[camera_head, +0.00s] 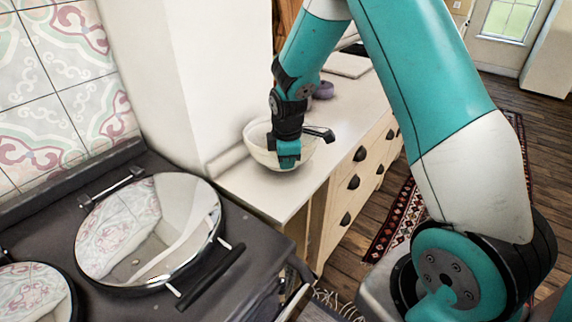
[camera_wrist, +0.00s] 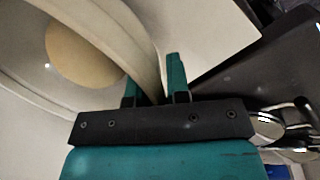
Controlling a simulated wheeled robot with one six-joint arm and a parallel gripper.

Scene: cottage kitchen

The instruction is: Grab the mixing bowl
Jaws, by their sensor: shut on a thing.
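The mixing bowl (camera_head: 257,139) is cream-white and round. In the head view it stands on or just above the pale countertop, beside the white wall corner; I cannot tell whether it touches the counter. My gripper (camera_head: 287,158) is at the bowl's near right side, pointing down, and hides part of the rim. In the wrist view the bowl (camera_wrist: 90,45) fills the upper left, and its rim runs between the two teal fingers of my gripper (camera_wrist: 155,88). The gripper is shut on that rim.
A dark stove with round shiny lids (camera_head: 150,232) stands at the near left, close to the bowl. The countertop (camera_head: 262,190) has a small purple item (camera_head: 324,90) farther back. Drawers with dark handles (camera_head: 354,182) line its front. A patterned rug (camera_head: 400,215) lies on the floor.

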